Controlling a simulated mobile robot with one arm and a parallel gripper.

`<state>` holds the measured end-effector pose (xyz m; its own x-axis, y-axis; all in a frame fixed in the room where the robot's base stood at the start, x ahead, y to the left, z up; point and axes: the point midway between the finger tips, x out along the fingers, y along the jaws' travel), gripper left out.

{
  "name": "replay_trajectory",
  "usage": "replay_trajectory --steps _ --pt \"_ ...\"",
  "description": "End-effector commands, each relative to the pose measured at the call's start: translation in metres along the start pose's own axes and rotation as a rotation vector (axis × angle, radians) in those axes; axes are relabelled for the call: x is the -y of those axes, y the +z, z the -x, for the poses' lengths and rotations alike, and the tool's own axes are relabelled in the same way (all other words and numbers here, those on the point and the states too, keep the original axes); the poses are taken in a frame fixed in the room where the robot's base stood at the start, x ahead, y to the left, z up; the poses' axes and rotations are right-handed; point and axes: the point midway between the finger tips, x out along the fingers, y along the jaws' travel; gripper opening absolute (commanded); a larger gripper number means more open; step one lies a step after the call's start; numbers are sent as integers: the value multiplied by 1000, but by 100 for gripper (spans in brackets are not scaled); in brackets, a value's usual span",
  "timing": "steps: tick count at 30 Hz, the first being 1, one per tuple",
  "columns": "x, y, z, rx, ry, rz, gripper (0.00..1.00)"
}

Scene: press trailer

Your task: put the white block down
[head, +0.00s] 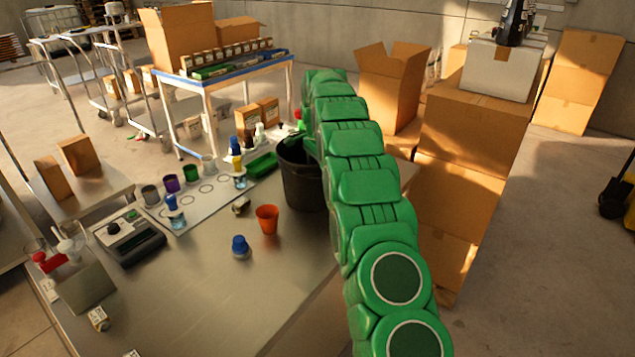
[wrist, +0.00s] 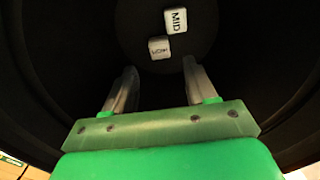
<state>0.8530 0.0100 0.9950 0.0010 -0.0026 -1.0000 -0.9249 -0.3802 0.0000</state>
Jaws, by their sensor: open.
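In the wrist view, two small white blocks lie on the floor of a black bucket. One white block (wrist: 175,20) reads "MID". The other white block (wrist: 159,47) has lettering too small to read surely. My gripper (wrist: 160,75) is open and empty inside the bucket, its fingers apart with the blocks beyond the tips. The black bucket (head: 303,190) stands on the metal table in the head view. My green arm reaches to it, and my gripper is hidden there.
On the metal table (head: 200,305) stand an orange cup (head: 267,219), a blue-capped item (head: 240,247), a small pale block (head: 240,205), and a dark device (head: 128,236). Several colored cups and bottles stand on a white sheet (head: 205,200). Cardboard boxes (head: 465,150) stack at the right.

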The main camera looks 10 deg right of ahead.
Motion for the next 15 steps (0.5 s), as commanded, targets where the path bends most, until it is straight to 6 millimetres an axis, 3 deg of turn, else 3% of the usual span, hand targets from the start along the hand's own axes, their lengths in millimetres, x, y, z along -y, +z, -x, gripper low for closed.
replay_trajectory --steps 6,15 --pt "1 0 31 -1 -2 0 56" --pt "0 0 46 2 4 0 56"
